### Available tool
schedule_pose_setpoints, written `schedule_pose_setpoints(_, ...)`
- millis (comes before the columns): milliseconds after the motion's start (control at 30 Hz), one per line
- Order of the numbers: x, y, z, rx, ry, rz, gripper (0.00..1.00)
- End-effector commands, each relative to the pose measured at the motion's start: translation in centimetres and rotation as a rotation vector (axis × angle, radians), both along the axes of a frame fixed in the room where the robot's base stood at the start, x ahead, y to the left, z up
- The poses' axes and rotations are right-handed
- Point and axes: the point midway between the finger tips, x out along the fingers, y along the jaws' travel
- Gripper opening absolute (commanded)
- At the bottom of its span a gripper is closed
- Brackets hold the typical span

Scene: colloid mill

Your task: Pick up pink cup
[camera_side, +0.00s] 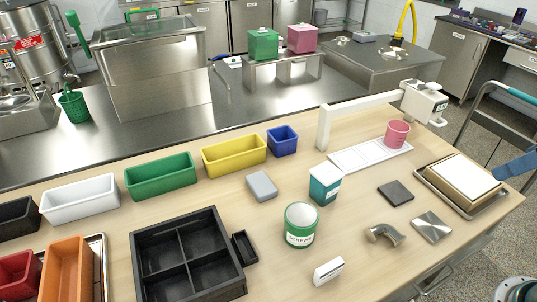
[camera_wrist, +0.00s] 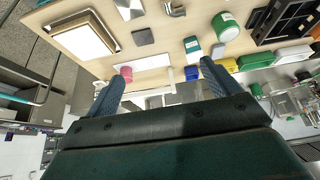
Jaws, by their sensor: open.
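The pink cup (camera_side: 397,134) stands upright at the right end of a flat white strip (camera_side: 352,157), near the back right of the wooden table. It also shows small in the wrist view (camera_wrist: 126,74), near the tip of the left finger. My gripper (camera_wrist: 161,70) is open, its two blue fingers wide apart with nothing between them. It is some distance from the cup, which it does not touch. In the side view a blue part, perhaps of my gripper, shows at the right edge; the fingertips are not clear there.
A white stand with an overhanging arm (camera_side: 362,107) rises beside the strip, close to the cup. A teal box (camera_side: 325,185), a green-and-white can (camera_side: 301,225), a dark square pad (camera_side: 396,193) and a tray with a white-topped block (camera_side: 462,180) stand nearby. Bins line the left.

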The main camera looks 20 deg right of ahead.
Motion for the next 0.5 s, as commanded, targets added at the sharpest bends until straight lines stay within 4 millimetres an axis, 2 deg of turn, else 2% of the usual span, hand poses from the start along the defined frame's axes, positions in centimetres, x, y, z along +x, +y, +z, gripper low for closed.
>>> schedule_pose_setpoints(333, 0.2, 0.0, 0.1, 0.000, 0.000, -0.001, 0.89)
schedule_pose_setpoints(500, 1.4, -0.3, 0.4, -0.003, 0.001, -0.006, 0.89)
